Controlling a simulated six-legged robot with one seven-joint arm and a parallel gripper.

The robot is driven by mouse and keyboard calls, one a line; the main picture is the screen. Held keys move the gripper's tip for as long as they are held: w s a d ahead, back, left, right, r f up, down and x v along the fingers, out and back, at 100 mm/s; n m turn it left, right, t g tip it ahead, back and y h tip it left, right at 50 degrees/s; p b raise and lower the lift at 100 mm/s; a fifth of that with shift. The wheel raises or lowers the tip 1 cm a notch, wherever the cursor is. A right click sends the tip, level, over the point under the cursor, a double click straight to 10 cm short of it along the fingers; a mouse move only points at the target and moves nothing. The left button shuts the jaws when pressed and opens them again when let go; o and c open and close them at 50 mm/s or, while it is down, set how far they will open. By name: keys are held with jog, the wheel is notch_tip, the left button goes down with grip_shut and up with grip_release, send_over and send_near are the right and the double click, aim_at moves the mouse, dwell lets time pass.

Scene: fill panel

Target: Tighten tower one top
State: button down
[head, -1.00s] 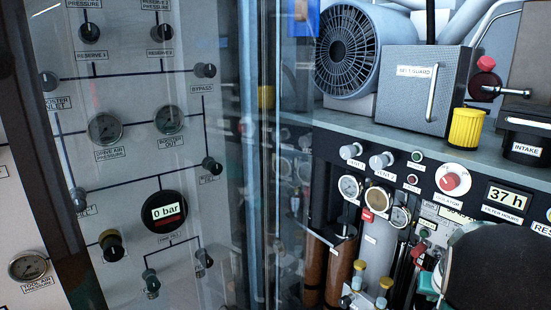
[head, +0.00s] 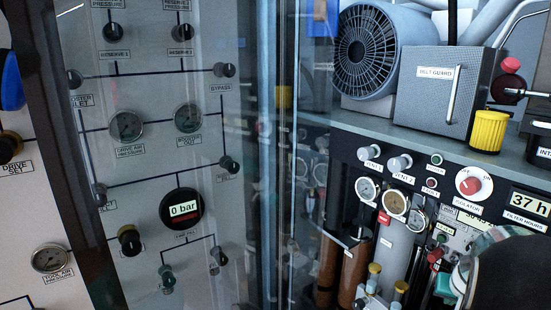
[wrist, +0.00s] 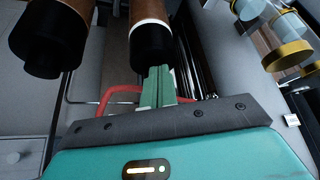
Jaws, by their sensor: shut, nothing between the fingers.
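Two brown cylinders (head: 328,262) stand at the lower middle right in the head view, their lower parts cut off. In the wrist view, two brown cylinders with black ends show at the top: one black end (wrist: 40,50) at left, another (wrist: 153,42) near the middle with a white ring. I cannot tell which is tower one. My gripper (wrist: 158,72) has green fingers, shut and empty. Its tips overlap the lower edge of the middle black end in the picture; whether they touch it I cannot tell. In the head view the fingertips are hidden.
Yellow-capped fittings (head: 375,268) stand right of the brown cylinders; gold-ringed ones show in the wrist view (wrist: 287,55). A red bar (wrist: 120,92) passes behind my fingers. Small gauges (head: 395,203) and a glass panel edge (head: 285,200) are close by. My dark arm covers the lower right.

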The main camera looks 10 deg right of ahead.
notch_tip(320, 180, up, 4)
jog(key=shift+r, duration=0.1)
jog(key=shift+w, duration=0.15)
dwell(0.5)
